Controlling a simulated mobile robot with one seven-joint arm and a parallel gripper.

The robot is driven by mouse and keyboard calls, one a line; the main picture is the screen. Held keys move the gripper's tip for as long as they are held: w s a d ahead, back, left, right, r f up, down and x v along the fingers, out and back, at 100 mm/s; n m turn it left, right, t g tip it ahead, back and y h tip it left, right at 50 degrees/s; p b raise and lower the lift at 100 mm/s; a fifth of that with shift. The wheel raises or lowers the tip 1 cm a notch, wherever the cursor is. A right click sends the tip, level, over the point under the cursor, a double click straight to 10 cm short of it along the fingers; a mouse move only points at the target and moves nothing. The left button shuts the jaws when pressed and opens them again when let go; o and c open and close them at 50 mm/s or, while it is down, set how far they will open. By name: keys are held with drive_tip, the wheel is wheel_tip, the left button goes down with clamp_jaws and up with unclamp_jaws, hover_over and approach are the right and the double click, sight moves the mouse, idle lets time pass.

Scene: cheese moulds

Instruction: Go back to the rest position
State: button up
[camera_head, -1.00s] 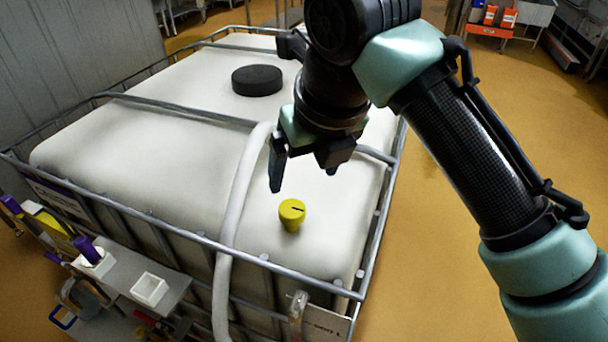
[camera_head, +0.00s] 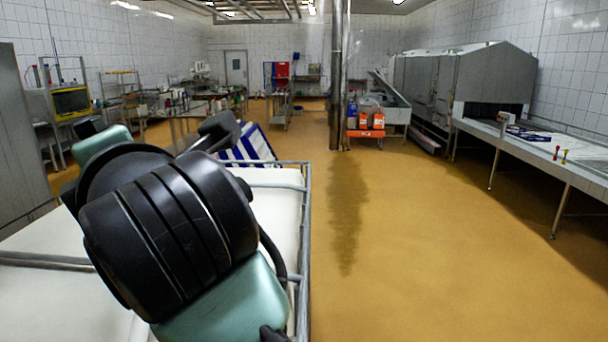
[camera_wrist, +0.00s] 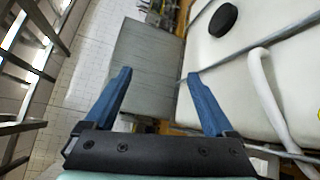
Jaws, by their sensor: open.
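My gripper (camera_wrist: 157,95) shows in the wrist view with its two blue fingers wide apart and nothing between them. It is over the left side of the white tank (camera_wrist: 238,88), with a grey panel beyond the fingers. In the head view my folded arm fills the lower left, and the fingers cannot be made out there. The white tank (camera_head: 40,300) shows partly behind my arm. The black lid (camera_wrist: 223,20) lies on the tank in the wrist view. A sliver of the yellow knob (camera_wrist: 318,118) shows at the right edge of the wrist view.
The tank's metal frame (camera_head: 304,235) runs along its right side. The yellow floor (camera_head: 440,260) to the right is open. A long steel table (camera_head: 540,160) stands at the right wall. A steel pillar (camera_head: 336,80) and an orange-shelved cart (camera_head: 366,133) stand ahead.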

drive_tip(key=s+d+r+m+t+h, duration=0.1)
drive_tip(key=s+d+r+m+t, duration=0.2)
drive_tip(key=d+r+m+t, duration=0.9)
drive_tip(key=s+d+m+t+h, duration=0.3)
drive_tip(key=s+d+m+h, duration=0.4)
drive_tip(key=m, duration=1)
drive_tip(key=d+h, duration=0.2)
drive_tip(key=h, duration=0.1)
drive_tip(key=shift+s+r+m, duration=0.2)
drive_tip(key=shift+s+m, duration=0.05)
drive_tip(key=shift+m, duration=0.05)
